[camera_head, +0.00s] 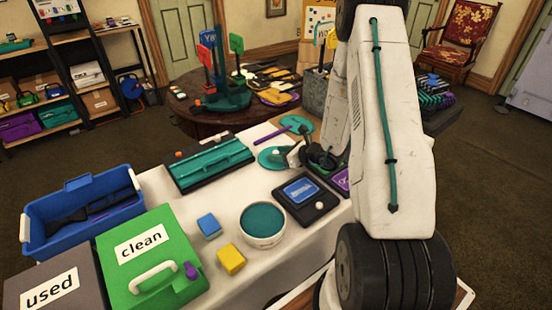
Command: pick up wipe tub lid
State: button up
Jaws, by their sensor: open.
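A white round tub (248,236) stands on the white-covered table, and a teal round surface fills its top. Farther back lies a flat teal disc (267,160) that looks like the wipe tub lid. My gripper (291,157) is low at the right edge of this disc. It is open, and nothing shows held in it. The dark gripper body and my white arm hide part of the table there. Whether the fingers touch the disc cannot be told.
A blue block (209,225), a yellow block (231,259) and a black device with a blue panel (306,194) are near the tub. A teal-and-black case (208,164) lies behind. A green "clean" box (128,238), a grey "used" box (25,276) and a blue bin (40,240) stand left.

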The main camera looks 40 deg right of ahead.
grip_shut()
jog(key=shift+r, duration=0.1)
